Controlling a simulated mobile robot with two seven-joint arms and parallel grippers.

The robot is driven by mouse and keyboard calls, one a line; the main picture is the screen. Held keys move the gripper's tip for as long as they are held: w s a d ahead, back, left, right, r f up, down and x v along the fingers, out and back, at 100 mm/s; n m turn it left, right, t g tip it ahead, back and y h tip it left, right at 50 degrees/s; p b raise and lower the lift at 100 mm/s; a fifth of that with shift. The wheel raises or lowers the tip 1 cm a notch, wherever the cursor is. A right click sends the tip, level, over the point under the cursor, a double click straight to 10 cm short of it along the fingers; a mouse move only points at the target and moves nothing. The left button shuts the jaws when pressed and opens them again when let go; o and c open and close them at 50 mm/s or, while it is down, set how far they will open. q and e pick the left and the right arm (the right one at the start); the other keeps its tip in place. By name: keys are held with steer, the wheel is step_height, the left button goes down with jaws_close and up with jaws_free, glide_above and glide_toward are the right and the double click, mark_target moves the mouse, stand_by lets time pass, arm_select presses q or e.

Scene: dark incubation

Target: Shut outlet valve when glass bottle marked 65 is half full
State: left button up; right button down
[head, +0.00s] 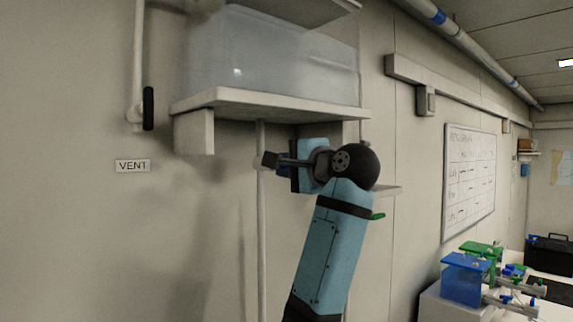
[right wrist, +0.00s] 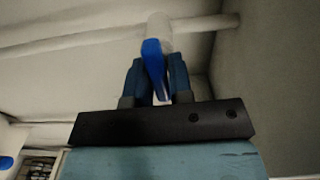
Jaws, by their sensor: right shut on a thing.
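My right gripper (head: 282,164) is in front of a thin white vertical pipe below the shelf. In the right wrist view its two fingers (right wrist: 156,72) are shut on a blue valve lever (right wrist: 152,52). The lever sits on a white pipe fitting (right wrist: 158,27), and its lower part is between the fingers. In the head view the lever cannot be told apart clearly from the gripper. A glass bottle marked 65 shows in neither view, so its level cannot be seen. My left gripper is not in view.
A translucent tank (head: 270,58) stands on a white wall shelf (head: 285,105). A black-handled lever (head: 148,108) is above a VENT label (head: 132,166). A green lever (head: 378,216) shows beside my arm. Blue (head: 463,282) and green equipment stands at the right, below a whiteboard (head: 468,178).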

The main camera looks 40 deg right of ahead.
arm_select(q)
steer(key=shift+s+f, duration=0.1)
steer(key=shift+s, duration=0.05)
arm_select(e)
steer(key=shift+m, duration=0.5)
steer(key=c, duration=1.1)
jaws_free()
arm_select(q)
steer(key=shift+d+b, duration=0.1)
steer(key=shift+b, duration=0.35)
arm_select(e)
steer(key=s, duration=0.4)
steer(key=s+d, duration=0.1)
steer(key=s, duration=0.9)
steer(key=shift+d, duration=0.15)
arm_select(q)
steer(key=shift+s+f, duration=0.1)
arm_select(e)
steer(key=shift+w, duration=0.1)
